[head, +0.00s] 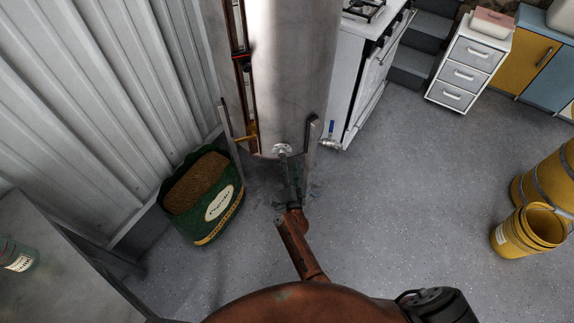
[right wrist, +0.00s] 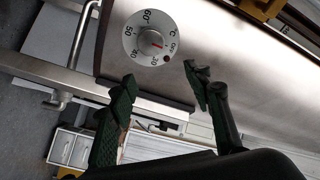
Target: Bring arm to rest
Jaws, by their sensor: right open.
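My right gripper (head: 289,175) is open in the head view, just below a round white dial (head: 283,148) at the bottom of a tall metal cylinder. In the right wrist view its dark green fingers (right wrist: 160,76) are spread apart with nothing between them. The numbered dial (right wrist: 150,38), with a red pointer, lies beyond the fingertips and appears clear of them. The gap's exact size cannot be told. My left gripper is not in view.
The metal cylinder (head: 290,70) stands ahead on legs. A green bag (head: 212,222) with brown contents lies to its left, near a corrugated wall (head: 85,90). A white stove (head: 350,75) is close on the right. Yellow buckets (head: 525,230) stand at far right. Floor (head: 420,190) between is clear.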

